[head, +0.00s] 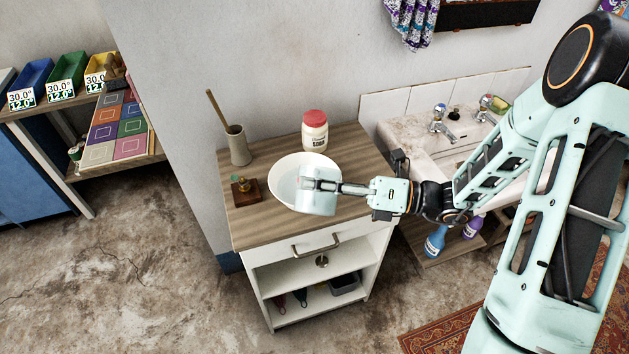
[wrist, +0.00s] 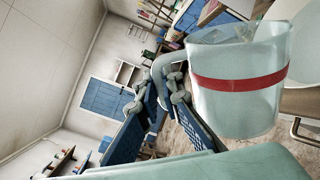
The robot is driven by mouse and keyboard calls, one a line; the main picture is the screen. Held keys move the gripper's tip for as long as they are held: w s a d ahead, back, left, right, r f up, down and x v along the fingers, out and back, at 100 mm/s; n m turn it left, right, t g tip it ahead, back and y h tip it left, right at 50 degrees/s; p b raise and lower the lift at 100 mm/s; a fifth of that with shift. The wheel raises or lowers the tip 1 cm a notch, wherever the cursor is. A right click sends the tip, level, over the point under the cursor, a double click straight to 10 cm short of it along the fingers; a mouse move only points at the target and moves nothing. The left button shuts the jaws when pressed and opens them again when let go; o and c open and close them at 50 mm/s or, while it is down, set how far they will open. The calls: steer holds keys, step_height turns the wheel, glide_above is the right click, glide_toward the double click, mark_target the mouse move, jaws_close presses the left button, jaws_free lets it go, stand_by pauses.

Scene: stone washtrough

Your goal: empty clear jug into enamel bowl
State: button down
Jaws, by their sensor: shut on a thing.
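The clear jug (wrist: 240,110), see-through with a red band, is large at the right of the wrist view, its open rim at the top. In the head view the jug (head: 316,203) is a pale shape over the front right of the white enamel bowl (head: 283,171). My gripper (head: 322,186) comes in from the right and is shut on the jug's handle, which shows between the fingers in the wrist view (wrist: 168,92). The jug hides part of the bowl. I cannot tell how far the jug leans or how much liquid is in it.
The bowl stands on a wood-topped cabinet (head: 262,222). A jar with a red lid (head: 315,132) stands behind it. A crock with a wooden stick (head: 237,146) and a small brown block with a brass piece (head: 246,190) stand to the left. A stone trough with taps (head: 440,125) is at right.

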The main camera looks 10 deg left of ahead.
steer(key=shift+r+p, duration=0.35)
steer(key=shift+p, duration=1.25)
steer(key=shift+f, duration=0.1)
steer(key=shift+s+f+n, duration=0.25)
steer(key=shift+f+n, duration=0.05)
steer(key=shift+f, duration=0.15)
steer(key=shift+s+f+n+b, duration=0.3)
steer(key=shift+s+n+b, duration=0.4)
steer(key=shift+b, duration=0.4)
steer(key=shift+w, duration=0.1)
